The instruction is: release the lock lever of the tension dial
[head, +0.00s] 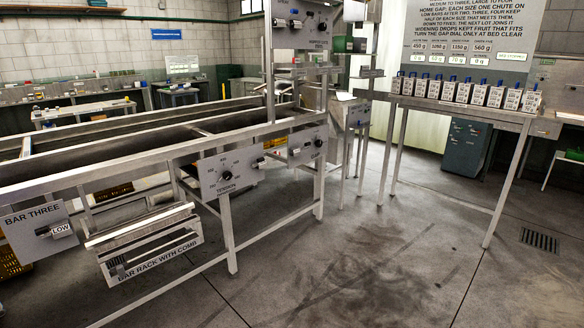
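The tension dial (225,181) is a black round knob on a light grey panel marked TENSION, with numbers around it. The panel is fixed to the front side of the metal roller frame, left of centre in the head view. A small pale fitting with a dark end (258,163) sits at the panel's right edge. It may be the lock lever, but it is too small to tell its position. My gripper is not in view, and nothing is touching the dial panel.
A CUP panel (307,146) is right of the dial. A bar rack (151,250) juts out below left, beside the BAR THREE panel (41,236). A frame leg (228,226) stands below the dial. A table (461,112) with several small boxes is at right. The floor ahead is clear.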

